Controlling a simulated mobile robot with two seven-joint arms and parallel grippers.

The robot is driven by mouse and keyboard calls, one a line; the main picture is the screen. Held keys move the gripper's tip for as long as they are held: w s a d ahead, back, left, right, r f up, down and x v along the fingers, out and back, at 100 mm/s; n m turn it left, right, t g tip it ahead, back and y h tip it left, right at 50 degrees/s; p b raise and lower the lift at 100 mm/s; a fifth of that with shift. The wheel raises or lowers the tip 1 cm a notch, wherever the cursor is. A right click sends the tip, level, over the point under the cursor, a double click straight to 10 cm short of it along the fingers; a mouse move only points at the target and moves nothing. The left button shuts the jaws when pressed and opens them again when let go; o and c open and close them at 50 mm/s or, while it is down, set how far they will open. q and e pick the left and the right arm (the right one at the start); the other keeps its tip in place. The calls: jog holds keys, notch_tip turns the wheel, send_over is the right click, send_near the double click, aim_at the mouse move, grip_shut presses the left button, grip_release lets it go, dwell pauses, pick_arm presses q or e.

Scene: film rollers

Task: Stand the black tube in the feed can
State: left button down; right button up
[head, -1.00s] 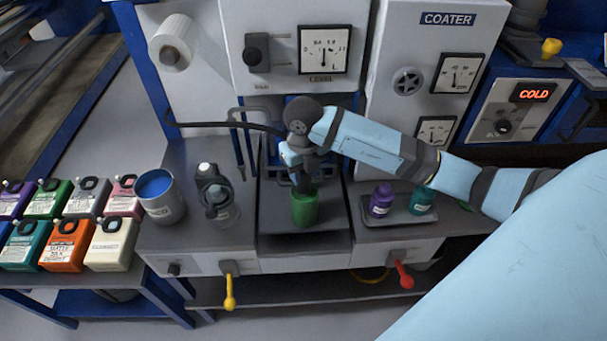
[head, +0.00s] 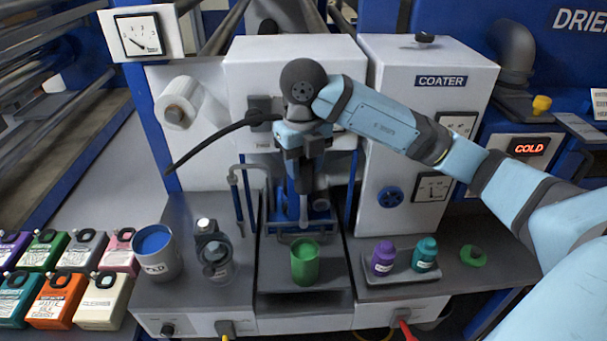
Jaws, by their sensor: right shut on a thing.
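The black tube (head: 212,143) runs from beside the blue post on the left up and right to my right wrist, where its end is hidden. My right gripper (head: 305,182) is shut on the tube, fingers pointing down; the exact grip is hard to see. It is above and behind the open green can (head: 304,265), apart from it. The feed can (head: 155,262) is a grey labelled can with blue content, standing upright on the left of the bench. No tube is in it. My left gripper is not in view.
A dark-topped glass vessel (head: 214,258) stands between the feed can and the green can. A tray (head: 398,278) on the right holds purple (head: 383,259) and teal (head: 425,254) bottles. A green ring (head: 473,256) lies farther right. Several coloured containers stand at the far left.

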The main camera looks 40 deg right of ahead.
notch_tip(320, 180, up, 4)
jog(key=p, duration=0.2)
jog(key=shift+p, duration=0.3)
notch_tip(320, 180, up, 5)
jog(key=p, duration=0.3)
jog(key=shift+f, duration=0.1)
jog(key=shift+r+p, duration=0.45)
jog(key=shift+r, duration=0.15)
notch_tip(320, 180, up, 5)
jog(key=shift+f+p, duration=0.1)
jog(key=shift+p, duration=0.2)
